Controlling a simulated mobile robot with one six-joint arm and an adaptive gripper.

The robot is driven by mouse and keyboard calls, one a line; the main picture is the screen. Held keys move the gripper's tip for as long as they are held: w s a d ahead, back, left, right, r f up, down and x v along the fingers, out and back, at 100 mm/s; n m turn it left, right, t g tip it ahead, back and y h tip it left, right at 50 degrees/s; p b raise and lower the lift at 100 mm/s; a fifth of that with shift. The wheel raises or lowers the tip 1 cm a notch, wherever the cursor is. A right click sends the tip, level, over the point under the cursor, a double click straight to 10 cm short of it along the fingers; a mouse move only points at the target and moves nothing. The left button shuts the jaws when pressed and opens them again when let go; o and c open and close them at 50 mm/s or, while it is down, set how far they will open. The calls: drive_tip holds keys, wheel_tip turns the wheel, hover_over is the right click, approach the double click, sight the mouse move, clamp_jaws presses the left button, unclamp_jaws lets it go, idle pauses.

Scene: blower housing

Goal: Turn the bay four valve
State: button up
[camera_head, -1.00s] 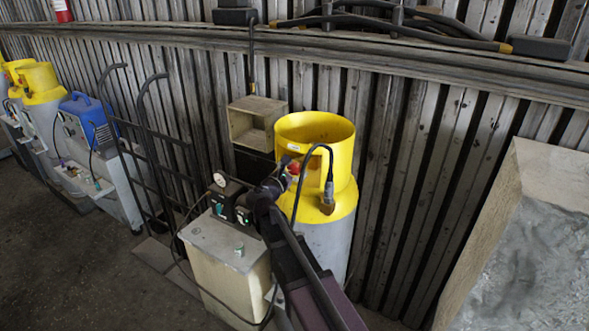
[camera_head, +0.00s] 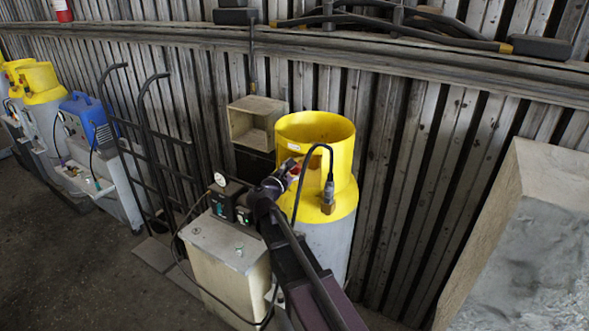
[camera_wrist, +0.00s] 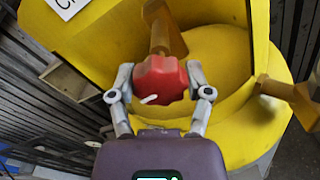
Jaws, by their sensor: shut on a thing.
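A red valve handwheel with a white mark (camera_wrist: 160,82) sits on a brass stem inside the yellow collar of a gas cylinder (camera_head: 318,130). In the wrist view my gripper (camera_wrist: 162,92) has one finger on each side of the red handwheel and is shut on it. In the head view my gripper (camera_head: 290,172) reaches into the collar's opening, and my arm hides most of the handwheel. The cylinder's lower body is grey.
A black hose runs from a brass fitting (camera_head: 328,198) on the cylinder's shoulder. A beige cabinet (camera_head: 222,245) with a gauge stands to the left. A hand truck (camera_head: 150,140) stands farther left. A large grey block (camera_head: 530,250) is at right.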

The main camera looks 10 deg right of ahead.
drive_tip(key=m, duration=0.9)
drive_tip(key=shift+m, duration=0.4)
drive_tip(key=m, duration=0.5)
drive_tip(key=shift+w, duration=0.1)
drive_tip(key=m, duration=0.4)
drive_tip(key=shift+m, duration=0.3)
drive_tip(key=o, duration=1.1)
drive_tip(key=shift+d, duration=0.1)
drive_tip(key=shift+o, duration=0.2)
drive_tip(key=shift+f, duration=0.1)
